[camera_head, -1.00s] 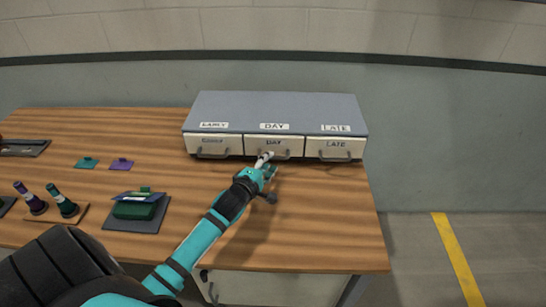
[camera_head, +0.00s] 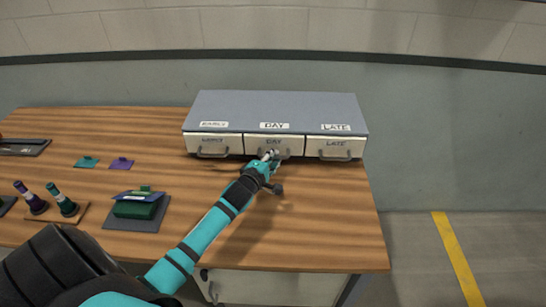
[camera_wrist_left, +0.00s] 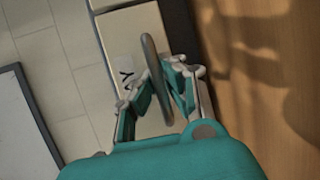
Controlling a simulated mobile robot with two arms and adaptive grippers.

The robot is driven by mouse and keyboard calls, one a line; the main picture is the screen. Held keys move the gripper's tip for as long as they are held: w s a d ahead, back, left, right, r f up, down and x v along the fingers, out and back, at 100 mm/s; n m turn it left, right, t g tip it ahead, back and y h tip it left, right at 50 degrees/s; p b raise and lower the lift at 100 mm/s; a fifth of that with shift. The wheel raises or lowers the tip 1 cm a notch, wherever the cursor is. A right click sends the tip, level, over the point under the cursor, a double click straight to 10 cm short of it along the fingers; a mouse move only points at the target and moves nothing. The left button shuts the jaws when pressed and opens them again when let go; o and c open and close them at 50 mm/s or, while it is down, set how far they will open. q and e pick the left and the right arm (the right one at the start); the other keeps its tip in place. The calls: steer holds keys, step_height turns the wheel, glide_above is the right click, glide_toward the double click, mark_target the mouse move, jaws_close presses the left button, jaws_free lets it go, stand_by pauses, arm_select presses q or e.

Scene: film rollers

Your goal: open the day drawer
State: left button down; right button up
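The day drawer (camera_head: 250,146) is the middle of three pale drawers in a grey cabinet at the back of the wooden table. It appears shut, its front in line with its neighbours. My left gripper (camera_head: 271,155) is at the drawer's handle. In the left wrist view, the curved grey handle (camera_wrist_left: 152,62) passes between the two teal fingers of the left gripper (camera_wrist_left: 160,90). The fingers are apart, with the handle between them; I see no firm grip. My right gripper is not in view.
The early drawer (camera_head: 199,147) and late drawer (camera_head: 349,148) flank the day drawer, each with its own handle. Left on the table are a green block on a dark pad (camera_head: 150,222), two spools (camera_head: 64,205) and small coloured tags (camera_head: 121,163). The table's right front is clear.

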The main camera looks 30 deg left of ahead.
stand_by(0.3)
arm_select(q)
steer(key=shift+s+d, duration=0.15)
steer(key=shift+d, duration=0.05)
steer(key=s+d+p, duration=0.2)
steer(key=s, duration=0.2)
steer(key=s+d+p, duration=0.2)
steer(key=s, duration=0.2)
steer(key=s+d+p, duration=0.2)
steer(key=s+d, duration=0.1)
steer(key=s, duration=0.1)
steer(key=shift+d+r, duration=0.1)
steer(key=c, duration=1.4)
jaws_free()
steer(key=shift+s, duration=0.1)
steer(key=v, duration=1.1)
steer(key=shift+s, duration=0.35)
